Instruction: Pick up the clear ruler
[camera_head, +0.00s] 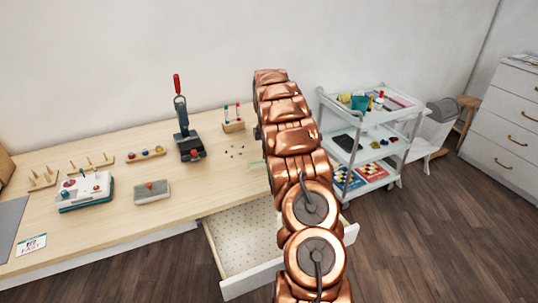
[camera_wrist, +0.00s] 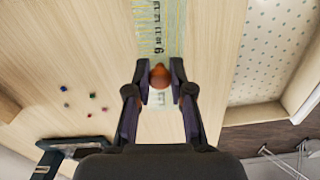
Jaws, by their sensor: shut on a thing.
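The clear ruler (camera_wrist: 160,28) lies over the pale wood in the wrist view, with yellow-green lines and dark numbers. A round orange-brown knob (camera_wrist: 159,76) stands on it. My gripper (camera_wrist: 159,68) has one finger on each side of this knob and is shut on it. I cannot tell whether the ruler touches the table or is slightly raised. In the head view only a faint greenish end of the ruler (camera_head: 256,165) shows left of my arm, which hides the gripper.
An open drawer with a dotted bottom (camera_head: 245,247) juts from the table front (camera_head: 110,215). A black press (camera_head: 190,145) and small coloured beads (camera_head: 236,152) are left of the ruler. A grey cart (camera_head: 362,126) stands right of my arm.

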